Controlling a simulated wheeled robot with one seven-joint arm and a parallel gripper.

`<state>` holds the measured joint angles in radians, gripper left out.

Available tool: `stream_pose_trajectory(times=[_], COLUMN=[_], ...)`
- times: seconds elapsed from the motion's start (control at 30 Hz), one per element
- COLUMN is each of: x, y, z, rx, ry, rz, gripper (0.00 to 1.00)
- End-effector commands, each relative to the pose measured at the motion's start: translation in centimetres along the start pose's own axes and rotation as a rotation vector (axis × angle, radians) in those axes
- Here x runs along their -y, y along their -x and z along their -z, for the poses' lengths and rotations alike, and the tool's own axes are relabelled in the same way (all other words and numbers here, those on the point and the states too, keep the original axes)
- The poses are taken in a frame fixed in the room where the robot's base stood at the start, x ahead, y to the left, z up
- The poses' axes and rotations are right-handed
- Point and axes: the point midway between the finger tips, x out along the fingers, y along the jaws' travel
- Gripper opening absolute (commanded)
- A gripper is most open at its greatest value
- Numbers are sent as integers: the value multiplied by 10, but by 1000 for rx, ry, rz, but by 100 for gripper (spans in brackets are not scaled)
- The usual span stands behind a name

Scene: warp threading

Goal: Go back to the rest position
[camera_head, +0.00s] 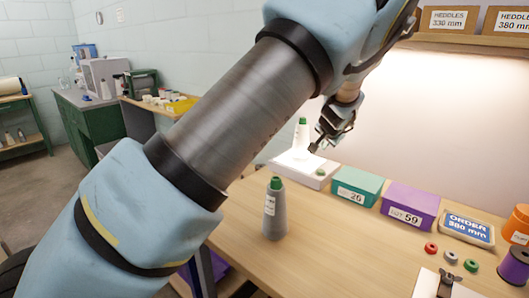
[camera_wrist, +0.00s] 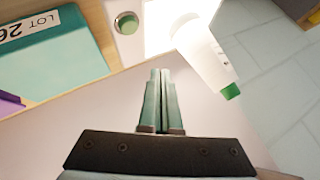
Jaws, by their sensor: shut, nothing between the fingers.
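My gripper (camera_head: 317,148) is shut and empty. It hangs in the air to the right of a white cone with a green tip (camera_head: 301,136). In the wrist view my gripper's fingers (camera_wrist: 160,76) are together, with the white cone (camera_wrist: 205,58) beyond them to the right. The cone stands on a white box with a green button (camera_head: 300,171), brightly lit. I cannot tell from these views how far apart gripper and cone are. My arm crosses the head view and hides part of the table.
A grey cone (camera_head: 274,212) stands on the wooden table (camera_head: 325,230). A teal box (camera_head: 357,187), a purple box (camera_head: 410,206) and an order tray (camera_head: 467,228) line the back. Spools (camera_head: 514,268) and small rings (camera_head: 450,257) are at right. A heddles shelf (camera_head: 465,40) is above.

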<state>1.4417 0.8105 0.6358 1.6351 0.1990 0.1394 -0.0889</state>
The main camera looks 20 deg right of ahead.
Motion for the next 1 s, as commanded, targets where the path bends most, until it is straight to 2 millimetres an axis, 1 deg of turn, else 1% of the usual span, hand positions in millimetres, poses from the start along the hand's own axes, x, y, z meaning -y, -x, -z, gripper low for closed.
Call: stream_pose_trajectory(times=[0.1, 0.17, 0.27, 0.3, 0.37, 0.4, 0.43, 0.47, 0.5, 0.57, 0.6, 0.67, 0.7, 0.77, 0.8, 0.87, 0.9, 0.93, 1.0], x=[2, 10, 35, 50, 74, 89, 100, 111, 122, 136, 143, 151, 155, 159, 160, 159, 157, 155, 149], y=[0, -1, -2, -2, 2, 6, 10, 15, 23, 37, 48, 65, 78, 98, 112, 133, 148, 159, 184], z=[-2, -9, -38, -56, -89, -113, -132, -151, -176, -211, -233, -265, -285, -313, -332, -357, -373, -384, -408], rx=[4, 16, 66, 96, 150, 188, 217, 246, 281, 332, 363, 407, 433, 471, 494, 528, 549, 563, 597], ry=[5, 21, 84, 122, 191, 243, 284, 325, 375, 448, 497, 566, 611, 678, 719, 779, 818, 846, 906], rz=[0, 1, -2, -4, -9, -15, -20, -24, -32, -43, -51, -62, -69, -79, -85, -94, -99, -102, -108], gripper=[0, 0, 0, 0, 0, 0, 0, 0, 0, 0, 0, 0, 0, 0, 0, 0, 0, 0, 0])
